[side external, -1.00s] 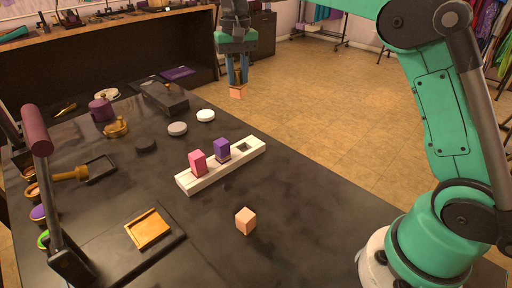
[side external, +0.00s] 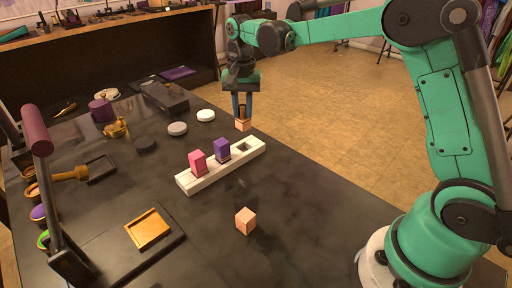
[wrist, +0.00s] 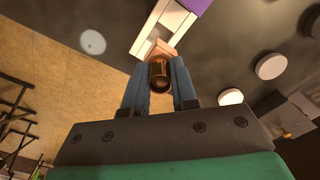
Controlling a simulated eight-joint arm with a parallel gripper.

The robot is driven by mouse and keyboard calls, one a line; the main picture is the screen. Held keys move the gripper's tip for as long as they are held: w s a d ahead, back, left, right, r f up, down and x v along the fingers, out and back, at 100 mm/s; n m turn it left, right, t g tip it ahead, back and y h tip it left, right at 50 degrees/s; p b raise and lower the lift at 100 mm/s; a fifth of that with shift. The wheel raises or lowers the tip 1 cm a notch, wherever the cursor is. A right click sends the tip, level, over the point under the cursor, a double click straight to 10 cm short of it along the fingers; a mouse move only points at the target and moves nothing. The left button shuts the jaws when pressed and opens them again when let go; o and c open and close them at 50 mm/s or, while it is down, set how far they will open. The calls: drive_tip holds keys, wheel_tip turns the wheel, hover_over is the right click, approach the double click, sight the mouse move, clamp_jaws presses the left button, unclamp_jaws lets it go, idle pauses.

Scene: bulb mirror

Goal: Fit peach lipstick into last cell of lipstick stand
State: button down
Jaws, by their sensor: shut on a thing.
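The white lipstick stand (side external: 186,182) lies on the dark table.
A separate peach block (side external: 245,220) sits on the table in front of the stand. White (side external: 206,116) and grey (side external: 177,129) discs lie behind it.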

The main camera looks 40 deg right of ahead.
sight(243, 117)
drive_tip(key=shift+f, duration=2.15)
drive_tip(key=shift+f, duration=1.45)
drive_tip(key=c, duration=0.6)
unclamp_jaws()
drive_tip(key=shift+f, duration=0.1)
drive_tip(key=shift+r, duration=2.85)
